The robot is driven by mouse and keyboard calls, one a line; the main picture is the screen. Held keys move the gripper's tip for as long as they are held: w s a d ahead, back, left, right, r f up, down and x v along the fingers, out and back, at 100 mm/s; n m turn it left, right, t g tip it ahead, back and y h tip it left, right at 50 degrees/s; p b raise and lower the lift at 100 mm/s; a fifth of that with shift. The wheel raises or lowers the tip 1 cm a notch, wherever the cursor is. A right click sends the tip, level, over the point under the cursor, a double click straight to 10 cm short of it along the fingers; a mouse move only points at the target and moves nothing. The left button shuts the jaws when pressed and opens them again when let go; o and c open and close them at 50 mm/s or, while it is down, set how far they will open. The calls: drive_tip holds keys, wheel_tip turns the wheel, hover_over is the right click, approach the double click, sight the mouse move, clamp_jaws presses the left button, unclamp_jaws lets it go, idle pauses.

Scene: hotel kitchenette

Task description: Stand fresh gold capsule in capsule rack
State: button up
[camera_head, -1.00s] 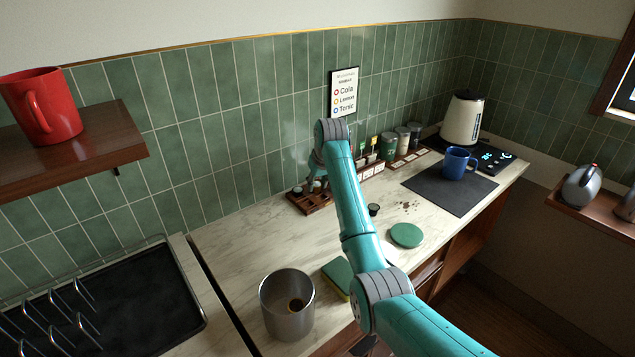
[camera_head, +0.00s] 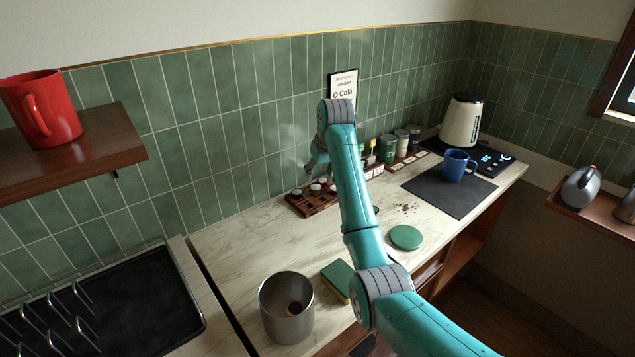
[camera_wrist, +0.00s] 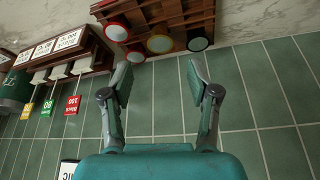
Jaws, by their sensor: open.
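The wooden capsule rack (camera_head: 312,208) stands on the counter against the tiled wall, with several capsules in it. In the wrist view the rack (camera_wrist: 165,15) is at the top, and a gold-faced capsule (camera_wrist: 160,44) sits at its edge. A red-rimmed capsule (camera_wrist: 116,32) and pale-faced capsules (camera_wrist: 198,44) are beside it. My gripper (camera_wrist: 160,73) is open and empty, its fingers spread and apart from the capsules. In the head view my gripper (camera_head: 314,164) is above the rack, partly hidden by my arm.
A metal bin (camera_head: 287,318) with something dark inside and a sponge (camera_head: 337,279) stand at the front. A green disc (camera_head: 406,237), brown crumbs (camera_head: 405,208), a blue mug (camera_head: 457,165) and canisters (camera_head: 388,149) lie to the right. A small sign (camera_head: 343,87) is on the wall.

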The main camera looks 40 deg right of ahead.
drive_tip(key=v, duration=0.6)
drive_tip(key=shift+f, duration=0.1)
idle(0.4)
